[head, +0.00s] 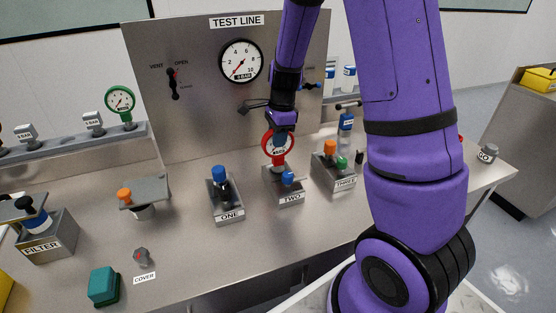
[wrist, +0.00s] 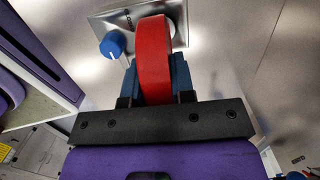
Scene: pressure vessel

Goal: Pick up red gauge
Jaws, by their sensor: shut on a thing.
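The red gauge (head: 267,144) has a red rim and a white dial. It stands upright above the block labelled TWO (head: 284,190), in the middle of the bench. My gripper (head: 281,134) comes down from above and is shut on the gauge. In the wrist view the red gauge (wrist: 153,55) sits between the two blue fingers, with the metal block and its blue knob (wrist: 113,44) beyond it. My fingers hide part of the dial. I cannot tell whether the gauge's lower end is seated in the block or clear of it.
Block ONE (head: 226,199) with a blue knob stands left of block TWO, and block THREE (head: 335,170) stands right. A green gauge (head: 120,102) sits on the left rail. The TEST LINE panel (head: 200,90) rises behind. A teal block (head: 103,286) lies front left.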

